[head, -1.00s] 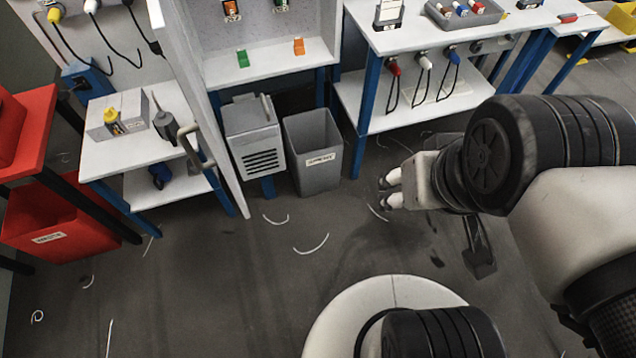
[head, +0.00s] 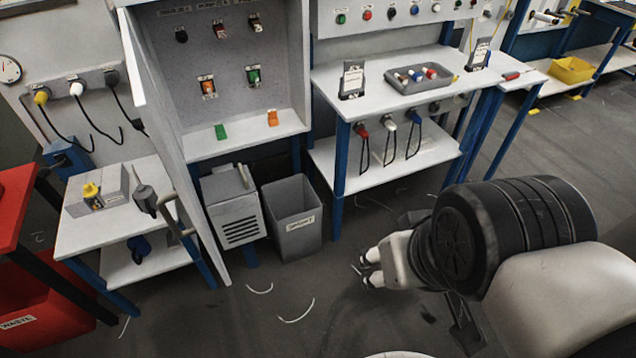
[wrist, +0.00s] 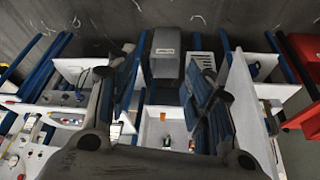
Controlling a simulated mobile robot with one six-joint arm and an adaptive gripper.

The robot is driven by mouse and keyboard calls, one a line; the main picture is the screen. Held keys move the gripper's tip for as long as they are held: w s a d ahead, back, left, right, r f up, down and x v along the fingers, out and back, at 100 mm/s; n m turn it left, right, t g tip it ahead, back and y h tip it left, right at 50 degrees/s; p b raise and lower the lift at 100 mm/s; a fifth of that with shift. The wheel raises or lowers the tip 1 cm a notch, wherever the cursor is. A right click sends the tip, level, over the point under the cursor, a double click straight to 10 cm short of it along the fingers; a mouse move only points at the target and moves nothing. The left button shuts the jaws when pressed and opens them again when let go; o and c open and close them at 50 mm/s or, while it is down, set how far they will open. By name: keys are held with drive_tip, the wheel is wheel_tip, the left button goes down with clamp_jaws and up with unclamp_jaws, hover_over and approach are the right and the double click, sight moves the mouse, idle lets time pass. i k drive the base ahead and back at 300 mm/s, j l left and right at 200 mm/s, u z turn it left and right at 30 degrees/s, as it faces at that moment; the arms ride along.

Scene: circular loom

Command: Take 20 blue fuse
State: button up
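A grey tray (head: 394,84) lies on the white bench top at the back. It holds several small pieces with white, red and blue parts. My gripper (head: 369,268) is low over the floor in front of the bench, well apart from the tray. In the wrist view its two fingers (wrist: 160,105) are spread wide with nothing between them, so it is open and empty.
An open cabinet (head: 226,146) with coloured switches stands left of the bench (head: 458,78). A grey bin (head: 296,222) and a vented box (head: 236,205) are below it. Red, white and blue plugs hang under the bench front. A yellow bin (head: 572,70) is far right. Floor is mostly clear, with scattered cable scraps.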

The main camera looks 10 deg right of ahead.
sight(416, 77)
drive_tip(key=i+l, duration=0.2)
drive_tip(key=l, duration=0.2)
drive_tip(key=i+l+u, duration=0.15)
drive_tip(key=l, duration=0.25)
drive_tip(key=i+l, duration=0.3)
drive_tip(key=i+l+u, duration=0.1)
drive_tip(key=l, duration=0.4)
drive_tip(key=i+l+u, duration=0.1)
drive_tip(key=i+l, duration=0.15)
drive_tip(key=l, duration=0.2)
drive_tip(key=i+l, duration=0.15)
drive_tip(key=l, duration=0.3)
drive_tip(key=i+l+u, duration=0.1)
drive_tip(key=l, duration=0.35)
drive_tip(key=i+l+u, duration=0.1)
drive_tip(key=i+l, duration=0.15)
drive_tip(key=l, duration=0.2)
